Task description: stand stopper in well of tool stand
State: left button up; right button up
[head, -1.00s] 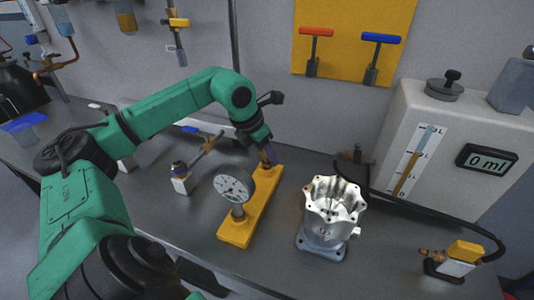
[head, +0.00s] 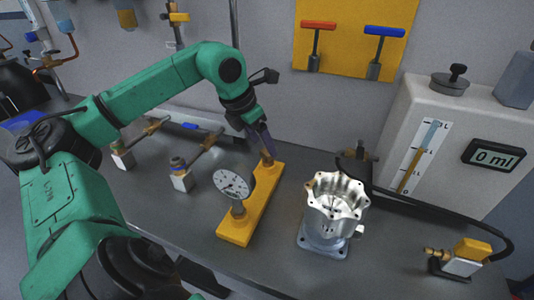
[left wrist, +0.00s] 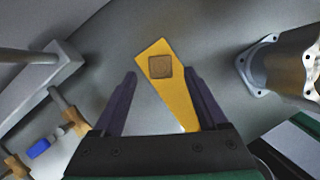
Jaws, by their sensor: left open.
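The tool stand is a yellow bar (head: 262,205) on the grey bench with a dial gauge (head: 233,184) at its near end. The stopper (head: 266,160) is a small brown piece at the bar's far end and looks upright there. In the left wrist view its square brown top (left wrist: 160,67) shows on the yellow bar (left wrist: 179,103); the well's rim and the stopper's depth cannot be made out. My left gripper (head: 262,142) is open and empty just above the stopper. In the left wrist view its fingers (left wrist: 161,75) are spread either side of it. My right gripper is not in view.
A silver machined housing (head: 325,235) stands right of the stand. Valve fittings (head: 182,178) lie to its left. A tank with a display (head: 492,155) and a black hose are at the right. The bench front is clear.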

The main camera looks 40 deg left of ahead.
pick_arm(q)
jog(key=v, duration=0.9)
jog(key=shift+r+p, duration=0.25)
jog(key=shift+p, duration=0.1)
jog(key=shift+s, duration=0.1)
